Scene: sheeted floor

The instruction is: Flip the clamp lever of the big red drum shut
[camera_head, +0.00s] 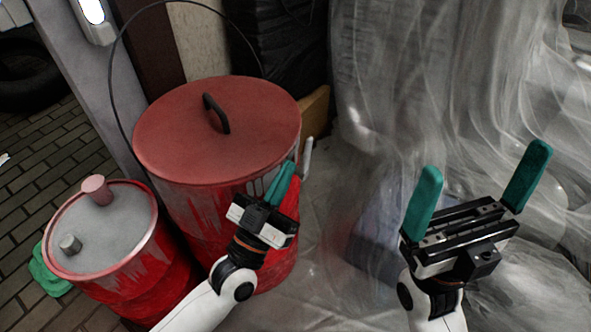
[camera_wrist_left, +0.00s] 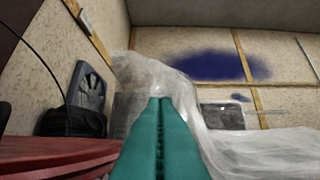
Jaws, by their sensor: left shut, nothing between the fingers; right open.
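The big red drum (camera_head: 185,215) stands upright left of centre in the head view, with a red lid (camera_head: 180,135) and a black handle on top. A pale, slim lever (camera_head: 307,157) stands out at the drum's right side, below the lid rim. My left gripper (camera_head: 284,173) is shut and empty in front of the drum's right side, just left of the lever; contact cannot be told. In the left wrist view its teal fingers (camera_wrist_left: 158,102) are pressed together, the red lid edge (camera_wrist_left: 60,155) at left. My right gripper (camera_head: 486,162) is open and empty at right.
A smaller red drum (camera_head: 105,235) with a grey top stands at left, a green cloth (camera_head: 48,272) beside it. Translucent sheeting (camera_head: 400,80) hangs behind and covers the floor at right. A thin black cable arcs over the big drum. A post stands behind the drums.

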